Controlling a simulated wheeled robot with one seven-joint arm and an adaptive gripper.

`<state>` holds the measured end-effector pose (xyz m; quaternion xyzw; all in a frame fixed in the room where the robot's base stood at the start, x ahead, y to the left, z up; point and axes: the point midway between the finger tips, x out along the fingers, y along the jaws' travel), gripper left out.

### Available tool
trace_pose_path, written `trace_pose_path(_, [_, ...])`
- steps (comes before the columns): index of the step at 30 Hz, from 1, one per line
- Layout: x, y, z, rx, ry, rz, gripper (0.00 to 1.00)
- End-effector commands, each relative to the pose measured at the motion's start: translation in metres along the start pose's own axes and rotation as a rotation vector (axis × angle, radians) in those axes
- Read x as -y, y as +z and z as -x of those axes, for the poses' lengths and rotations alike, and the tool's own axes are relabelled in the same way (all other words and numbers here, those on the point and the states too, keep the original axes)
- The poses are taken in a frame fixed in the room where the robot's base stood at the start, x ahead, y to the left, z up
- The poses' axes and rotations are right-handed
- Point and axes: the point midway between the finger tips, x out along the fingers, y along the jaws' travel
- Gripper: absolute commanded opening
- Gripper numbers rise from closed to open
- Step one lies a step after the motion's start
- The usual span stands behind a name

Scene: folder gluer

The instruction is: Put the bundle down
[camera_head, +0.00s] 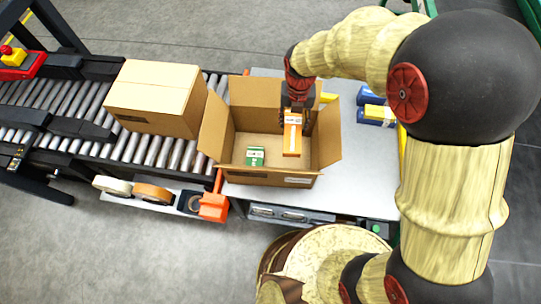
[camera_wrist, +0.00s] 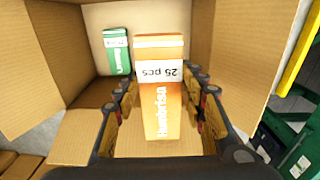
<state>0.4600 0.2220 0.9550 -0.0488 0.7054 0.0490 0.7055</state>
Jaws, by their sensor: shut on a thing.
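My gripper (camera_wrist: 160,105) is shut on an orange bundle (camera_wrist: 163,110) with a white band reading "25 pcs". In the head view the orange bundle (camera_head: 292,140) hangs upright from my gripper (camera_head: 296,112) over the right part of an open cardboard box (camera_head: 262,178). A green bundle (camera_head: 255,156) lies on the box floor to the left of it. The wrist view also shows the green bundle (camera_wrist: 116,50), left of the orange one, with free floor around them. I cannot tell whether the orange bundle's lower end touches the box floor.
The box stands with flaps open on a grey table (camera_head: 362,170). Blue and yellow bundles (camera_head: 374,108) lie on the table at right. A closed carton (camera_head: 154,97) sits on the roller conveyor (camera_head: 60,105) at left.

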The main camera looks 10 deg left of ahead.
Motion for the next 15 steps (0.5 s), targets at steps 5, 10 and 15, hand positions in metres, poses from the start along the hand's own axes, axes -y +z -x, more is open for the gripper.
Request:
trace_pose_path(5, [0.000,-0.001,-0.023,-0.003,-0.001,0.000,0.13])
trace_pose_path(10, [0.001,-0.001,-0.064,-0.004,-0.001,0.000,0.13])
trace_pose_path(15, [0.001,-0.002,-0.106,-0.005,-0.002,0.000,0.13])
